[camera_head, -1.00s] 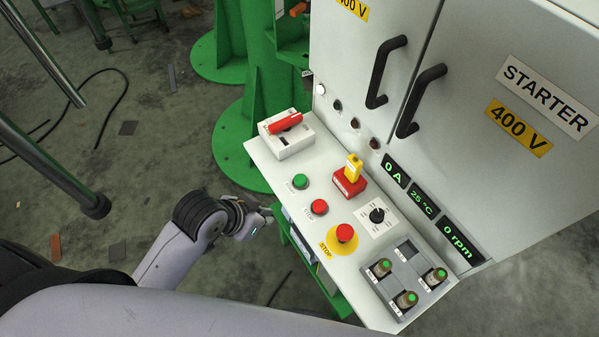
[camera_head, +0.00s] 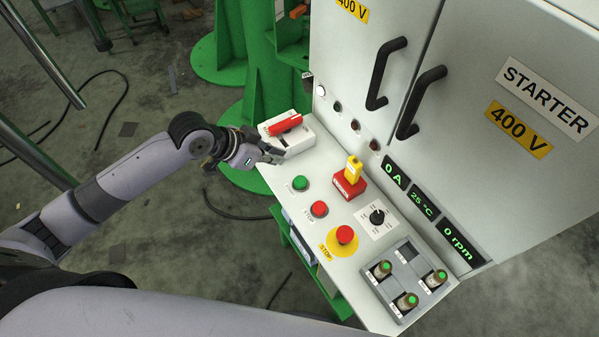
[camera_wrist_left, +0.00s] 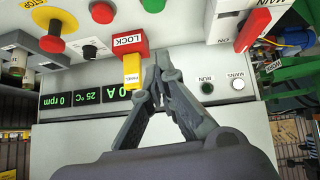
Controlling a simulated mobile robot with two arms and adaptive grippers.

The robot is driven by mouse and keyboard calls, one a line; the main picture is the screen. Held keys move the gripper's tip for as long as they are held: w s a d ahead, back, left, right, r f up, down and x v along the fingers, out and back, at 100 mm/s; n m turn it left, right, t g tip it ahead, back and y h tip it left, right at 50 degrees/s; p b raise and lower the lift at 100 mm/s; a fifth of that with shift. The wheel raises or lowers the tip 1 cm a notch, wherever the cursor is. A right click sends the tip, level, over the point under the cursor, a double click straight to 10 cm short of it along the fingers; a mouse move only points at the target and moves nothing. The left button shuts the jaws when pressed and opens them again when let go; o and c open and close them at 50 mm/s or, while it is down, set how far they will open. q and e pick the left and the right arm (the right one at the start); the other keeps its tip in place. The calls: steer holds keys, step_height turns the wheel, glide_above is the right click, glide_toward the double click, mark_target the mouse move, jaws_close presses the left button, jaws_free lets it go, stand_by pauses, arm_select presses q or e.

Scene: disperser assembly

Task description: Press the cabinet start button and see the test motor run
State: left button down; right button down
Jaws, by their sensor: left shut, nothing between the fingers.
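The green start button (camera_head: 300,183) sits on the cabinet's sloped panel, above the red stop button (camera_head: 319,208). In the left wrist view the green button (camera_wrist_left: 154,4) is cut by the top edge. My left gripper (camera_head: 279,154) is shut and empty, above the panel's left edge beside the red-handled main switch (camera_head: 287,133), apart from the green button. Its closed fingers show in the left wrist view (camera_wrist_left: 158,62). The displays (camera_head: 423,204) read 0 A, 25 °C and 0 rpm. The MAINS lamp (camera_wrist_left: 238,84) looks white, the RUN lamp (camera_wrist_left: 207,87) dark.
A red LOCK block with a yellow tag (camera_head: 350,178), a black rotary knob (camera_head: 377,216) and a red emergency stop (camera_head: 344,234) on a yellow disc stand on the panel. Black door handles (camera_head: 421,100) stick out above. Open floor lies left.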

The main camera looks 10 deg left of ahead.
arm_select(q)
glide_above(300, 181)
steer(key=f, duration=0.8)
steer(key=shift+w+p, duration=0.2)
steer(key=shift+p, duration=0.15)
step_height(300, 181, down, 2)
steer(key=shift+s+f, duration=0.15)
steer(key=shift+f, duration=0.6)
